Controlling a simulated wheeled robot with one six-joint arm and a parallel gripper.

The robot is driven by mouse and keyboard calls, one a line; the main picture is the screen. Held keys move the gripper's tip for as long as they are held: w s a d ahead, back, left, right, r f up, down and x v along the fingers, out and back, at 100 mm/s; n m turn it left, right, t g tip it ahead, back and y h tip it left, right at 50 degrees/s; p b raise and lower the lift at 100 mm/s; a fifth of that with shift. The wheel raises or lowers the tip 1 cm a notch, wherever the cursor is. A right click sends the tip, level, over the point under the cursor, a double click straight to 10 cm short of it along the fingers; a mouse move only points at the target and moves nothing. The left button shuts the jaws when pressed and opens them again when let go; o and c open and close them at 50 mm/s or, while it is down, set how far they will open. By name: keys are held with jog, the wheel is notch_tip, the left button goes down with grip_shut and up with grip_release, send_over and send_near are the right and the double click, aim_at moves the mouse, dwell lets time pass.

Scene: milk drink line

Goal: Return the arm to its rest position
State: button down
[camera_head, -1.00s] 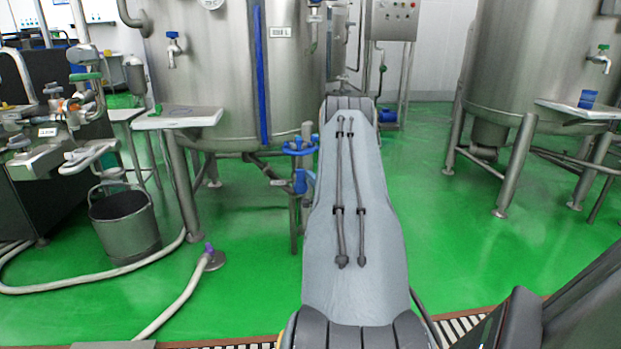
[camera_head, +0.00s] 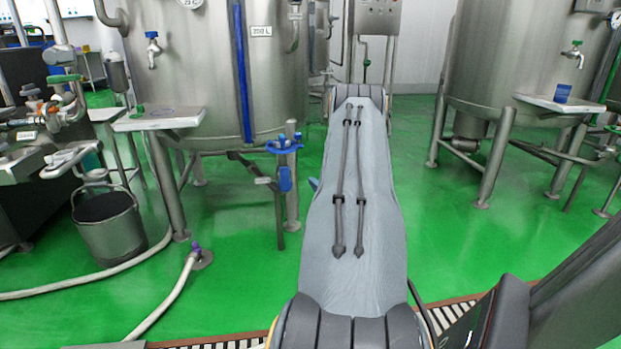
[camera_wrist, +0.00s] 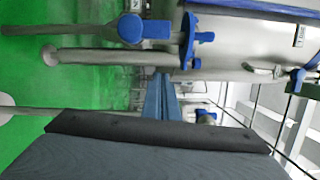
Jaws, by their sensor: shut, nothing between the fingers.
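My arm stretches forward through the middle of the head view, its grey-covered link running away from me toward the back. My gripper (camera_wrist: 162,80) shows in the wrist view as two blue fingers side by side beyond the dark wrist edge. They are shut, with nothing between them. In the head view the arm link hides most of the gripper. In the wrist view a steel tank leg and a blue-handled valve (camera_wrist: 190,37) lie beyond the fingers; I cannot tell the exact gap.
A steel tank (camera_head: 200,80) with the blue valve (camera_head: 285,165) stands left of my arm, another tank (camera_head: 520,70) right. Small shelves (camera_head: 160,119) (camera_head: 560,103) jut out. A bucket (camera_head: 108,228) and hose (camera_head: 165,305) lie left. Green floor (camera_head: 450,240) is clear right of my arm.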

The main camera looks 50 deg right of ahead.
jog(key=shift+s+a, duration=0.25)
jog(key=shift+s, duration=0.2)
